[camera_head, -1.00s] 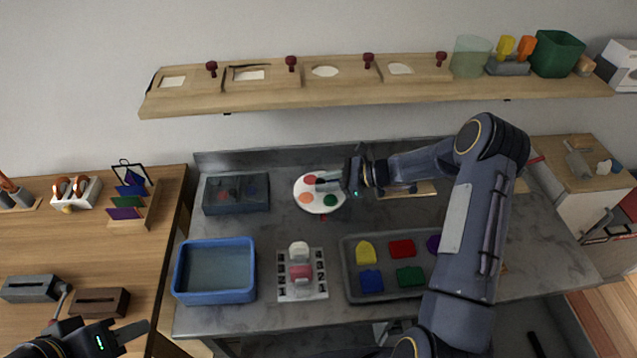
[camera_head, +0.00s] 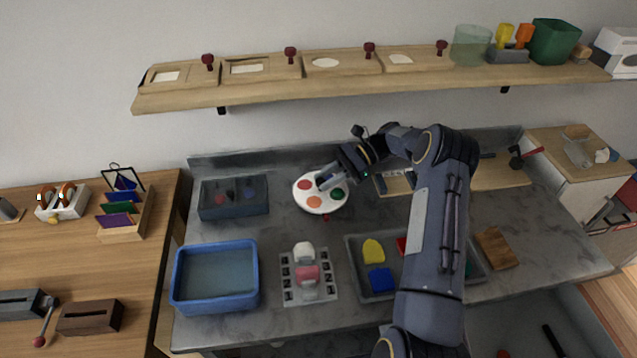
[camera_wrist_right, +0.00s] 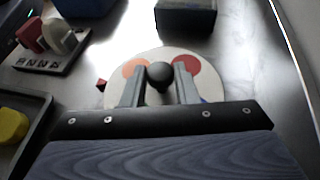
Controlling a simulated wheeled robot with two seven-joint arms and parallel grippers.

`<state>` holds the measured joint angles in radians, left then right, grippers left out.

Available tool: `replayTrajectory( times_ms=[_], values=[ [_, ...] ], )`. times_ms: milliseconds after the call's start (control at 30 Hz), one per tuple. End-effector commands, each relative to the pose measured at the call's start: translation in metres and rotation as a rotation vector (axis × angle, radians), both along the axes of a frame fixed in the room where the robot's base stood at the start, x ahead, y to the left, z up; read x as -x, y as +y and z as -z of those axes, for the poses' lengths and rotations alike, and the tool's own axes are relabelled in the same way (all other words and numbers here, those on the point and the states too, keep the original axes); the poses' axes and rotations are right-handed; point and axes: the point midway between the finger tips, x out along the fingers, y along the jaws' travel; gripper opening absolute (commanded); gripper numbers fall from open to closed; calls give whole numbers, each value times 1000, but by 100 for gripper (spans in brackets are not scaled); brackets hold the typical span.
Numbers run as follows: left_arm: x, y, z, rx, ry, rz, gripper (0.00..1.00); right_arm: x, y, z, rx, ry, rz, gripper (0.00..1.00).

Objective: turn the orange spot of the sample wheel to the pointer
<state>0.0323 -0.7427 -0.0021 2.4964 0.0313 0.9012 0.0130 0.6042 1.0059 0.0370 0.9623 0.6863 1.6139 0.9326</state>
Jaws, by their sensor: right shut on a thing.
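The sample wheel (camera_head: 326,207) is a white disc with coloured spots, lying on the grey counter. In the head view its orange spot (camera_head: 314,202) faces the front, its red spot (camera_head: 304,184) the left and its green spot (camera_head: 337,194) the right. My right gripper (camera_head: 323,182) is over the wheel, shut on its dark round knob (camera_wrist_right: 160,75). In the wrist view the orange spot (camera_wrist_right: 130,68) is left of the knob. A small dark red piece (camera_wrist_right: 101,84), perhaps the pointer, sits at the wheel's left rim, a little apart from the orange spot.
A dark grey box (camera_head: 234,197) stands left of the wheel. A blue bin (camera_head: 215,300), a card with pink and white pieces (camera_head: 307,291) and a grey tray of coloured shapes (camera_head: 356,270) are in front. A wooden shelf (camera_head: 345,84) runs above.

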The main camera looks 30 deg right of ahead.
Motion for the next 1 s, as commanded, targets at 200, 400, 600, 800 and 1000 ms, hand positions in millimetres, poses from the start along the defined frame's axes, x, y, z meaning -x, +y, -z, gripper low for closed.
replayTrajectory(
  times_ms=[200,400,600,800,1000],
  values=[
    [0,0,12,0,0,0,36,0,-3,2,0,-3,-101,0],
    [0,0,19,0,0,0,36,0,-3,1,-1,-3,-180,0],
    [0,0,23,0,0,0,36,1,-3,0,-2,-3,-237,0],
    [0,0,25,0,0,0,36,1,-3,0,-2,-1,-268,0],
    [0,0,25,0,0,0,36,1,-3,-1,-2,-2,-278,0]
  ],
)
